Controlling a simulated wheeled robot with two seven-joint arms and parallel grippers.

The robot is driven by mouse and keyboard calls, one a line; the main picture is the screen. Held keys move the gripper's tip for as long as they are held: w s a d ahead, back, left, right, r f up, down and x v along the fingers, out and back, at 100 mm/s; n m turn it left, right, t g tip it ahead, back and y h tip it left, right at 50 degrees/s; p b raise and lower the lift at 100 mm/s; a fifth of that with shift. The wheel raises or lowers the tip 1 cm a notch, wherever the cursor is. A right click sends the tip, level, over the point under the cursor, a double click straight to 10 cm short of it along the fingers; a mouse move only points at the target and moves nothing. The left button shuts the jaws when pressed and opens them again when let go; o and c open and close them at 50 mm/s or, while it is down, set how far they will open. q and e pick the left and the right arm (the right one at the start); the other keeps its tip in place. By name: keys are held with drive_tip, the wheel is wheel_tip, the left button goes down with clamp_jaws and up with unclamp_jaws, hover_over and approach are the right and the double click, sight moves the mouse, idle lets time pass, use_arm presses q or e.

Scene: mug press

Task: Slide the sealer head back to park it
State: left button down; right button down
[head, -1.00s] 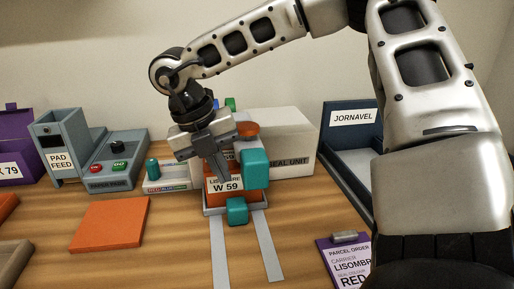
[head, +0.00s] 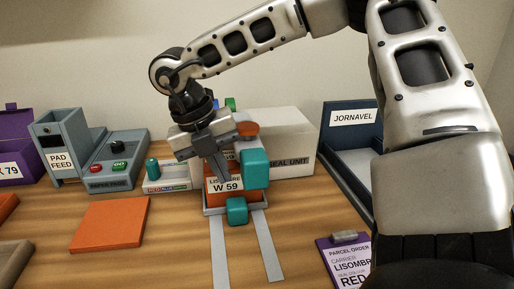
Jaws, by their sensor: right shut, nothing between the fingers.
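The seal unit (head: 285,135) is a white box at the back middle of the table. In front of it is the sealer head with a teal block (head: 255,168) on its right side, above an orange part labelled W 59 (head: 224,187). A second teal block (head: 237,211) sits low at the front, near two pale rails (head: 264,246) that run toward me. My right gripper (head: 222,176) is shut with nothing in it, pointing down in front of the sealer head. It hides part of the head and the label; I cannot tell whether it touches them. My left gripper is not in view.
A pad feed (head: 55,150) and a grey control box (head: 118,165) stand at the left. An orange pad (head: 110,223) lies before them. A dark blue JORNAVEL bin (head: 350,150) and a purple parcel-order clipboard (head: 343,262) are at the right. Table between pad and rails is clear.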

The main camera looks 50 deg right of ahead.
drive_tip(key=shift+s+d+b, duration=0.2)
drive_tip(key=shift+s+d, duration=0.7)
drive_tip(key=shift+d, duration=0.2)
drive_tip(key=shift+s+d+b, duration=0.15)
drive_tip(key=shift+s+d, duration=0.75)
drive_tip(key=shift+d, duration=0.15)
drive_tip(key=shift+s+d, duration=1.7)
drive_tip(key=shift+d, duration=0.3)
wheel_tip(320, 180, up, 9)
drive_tip(key=p, duration=0.5)
hover_over(247, 155)
drive_tip(key=s+d, duration=0.4)
drive_tip(key=d, duration=0.1)
drive_tip(key=shift+s, duration=0.1)
